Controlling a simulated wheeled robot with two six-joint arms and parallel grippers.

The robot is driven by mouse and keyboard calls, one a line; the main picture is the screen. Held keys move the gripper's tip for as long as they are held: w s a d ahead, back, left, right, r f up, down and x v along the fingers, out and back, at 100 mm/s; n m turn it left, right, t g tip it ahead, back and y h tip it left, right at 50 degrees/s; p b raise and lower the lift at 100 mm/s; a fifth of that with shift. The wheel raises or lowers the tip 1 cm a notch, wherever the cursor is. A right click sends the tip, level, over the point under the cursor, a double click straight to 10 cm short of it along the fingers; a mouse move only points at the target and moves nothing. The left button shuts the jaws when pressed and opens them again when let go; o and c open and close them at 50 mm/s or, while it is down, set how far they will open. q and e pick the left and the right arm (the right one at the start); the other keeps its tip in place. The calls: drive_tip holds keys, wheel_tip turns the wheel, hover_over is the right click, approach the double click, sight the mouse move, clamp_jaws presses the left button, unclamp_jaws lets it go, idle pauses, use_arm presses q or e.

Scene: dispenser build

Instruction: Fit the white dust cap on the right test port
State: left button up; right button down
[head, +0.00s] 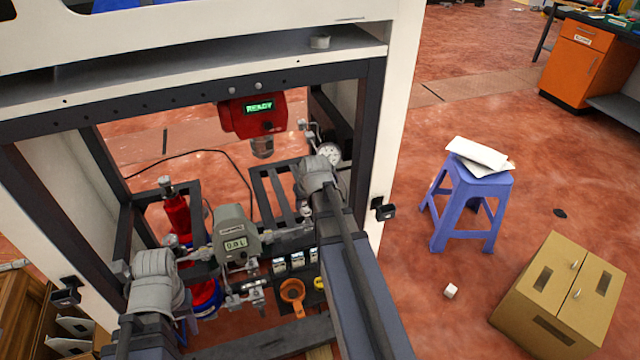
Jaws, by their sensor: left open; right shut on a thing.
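My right gripper (306,209) is at the right end of the pipe run, just right of the grey meter (235,236) that reads 0.0 L. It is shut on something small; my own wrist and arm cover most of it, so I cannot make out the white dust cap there. The right test port is not clearly seen; fittings near the gripper are partly hidden. My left gripper (188,256) is open, left of the meter beside the pipe; its fingertips are hard to separate from the metal fittings.
A red dispenser head (253,112) showing READY hangs behind. A round gauge (328,152) stands close behind my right wrist. The white cabinet frame (398,110) surrounds the work. An orange ring holder (292,291) sits below. A blue stool (468,193) and cardboard box (545,318) stand outside right.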

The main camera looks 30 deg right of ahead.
sight(307, 212)
drive_tip(key=r+p, duration=0.1)
drive_tip(key=r, duration=0.1)
drive_tip(key=r+p, duration=0.1)
drive_tip(key=shift+w+d+p, duration=0.1)
drive_tip(key=shift+d+p, duration=0.15)
drive_tip(key=shift+p, duration=0.05)
drive_tip(key=shift+f+b, duration=2.4)
drive_tip(key=shift+f, duration=0.05)
drive_tip(key=shift+f+b, duration=1.5)
drive_tip(key=shift+c, duration=1.8)
unclamp_jaws()
drive_tip(key=shift+o, duration=0.4)
drive_tip(key=shift+o, duration=1.2)
drive_tip(key=shift+r, duration=0.2)
